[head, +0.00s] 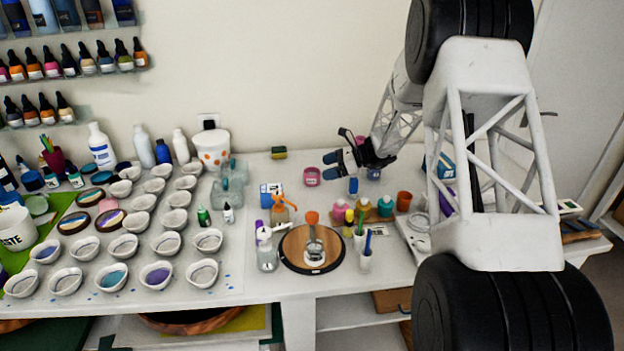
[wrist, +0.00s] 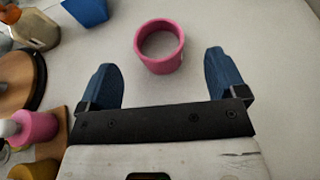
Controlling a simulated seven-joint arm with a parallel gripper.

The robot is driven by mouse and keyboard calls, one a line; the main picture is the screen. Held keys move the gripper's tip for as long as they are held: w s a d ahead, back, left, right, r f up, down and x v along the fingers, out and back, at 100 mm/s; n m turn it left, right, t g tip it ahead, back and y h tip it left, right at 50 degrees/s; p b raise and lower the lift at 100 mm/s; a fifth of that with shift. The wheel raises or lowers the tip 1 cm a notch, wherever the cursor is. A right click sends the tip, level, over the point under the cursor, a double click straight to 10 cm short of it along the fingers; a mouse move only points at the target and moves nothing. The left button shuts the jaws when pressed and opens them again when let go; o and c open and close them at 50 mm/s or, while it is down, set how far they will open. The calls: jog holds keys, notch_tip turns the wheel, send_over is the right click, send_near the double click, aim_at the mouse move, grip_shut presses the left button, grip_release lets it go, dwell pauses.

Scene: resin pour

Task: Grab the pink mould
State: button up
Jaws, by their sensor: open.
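The pink mould (wrist: 147,62) is a short, open pink ring or cup standing on the white table. In the wrist view it lies just ahead of my gripper (wrist: 162,80), roughly centred between the two blue fingertips and slightly beyond them. My gripper is open and empty. In the head view the pink mould (head: 312,176) stands on the table left of my gripper (head: 333,166), whose blue fingers point left towards it. A visible gap separates the fingers and the mould in the wrist view.
A round wooden turntable (head: 313,249) stands nearer the table's front edge. Several small bottles and an orange cup (head: 404,201) stand right of it. Rows of small white bowls fill the left side. The table behind the mould is mostly clear.

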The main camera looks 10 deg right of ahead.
aim_at(312, 172)
jog(key=shift+a+f, duration=0.2)
jog(key=shift+a, duration=0.3)
jog(key=shift+x, duration=2.6)
jog(key=c, duration=1)
jog(key=shift+c, duration=0.2)
notch_tip(312, 172, up, 10)
